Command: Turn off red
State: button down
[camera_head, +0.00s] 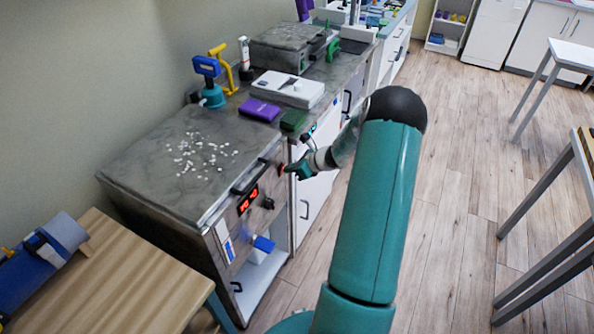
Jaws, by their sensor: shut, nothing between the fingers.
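A grey cabinet-like appliance (150,180) stands at the left, with a dark handle and a red-lit display (248,199) on its front panel. A small red part (281,170) shows on the panel's upper right, and a dark knob (268,203) sits below it. My gripper (290,171) is shut and empty, its tip right at the red part. I cannot tell whether it touches. The gripper partly hides the red part.
White pellets (205,152) lie scattered on the appliance top. A purple block (259,110), a green block (293,121) and a white device (288,89) lie on the counter behind. A wooden table (110,285) is at the front left. The floor to the right is open, with tables at the right edge.

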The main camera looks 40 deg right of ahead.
jog(key=shift+w, duration=0.1)
jog(key=shift+w+a+g, duration=0.1)
jog(key=shift+w+g, duration=0.1)
jog(key=shift+g, duration=0.1)
jog(key=shift+r, duration=0.1)
jog(key=shift+r, duration=0.75)
jog(key=shift+s, duration=0.15)
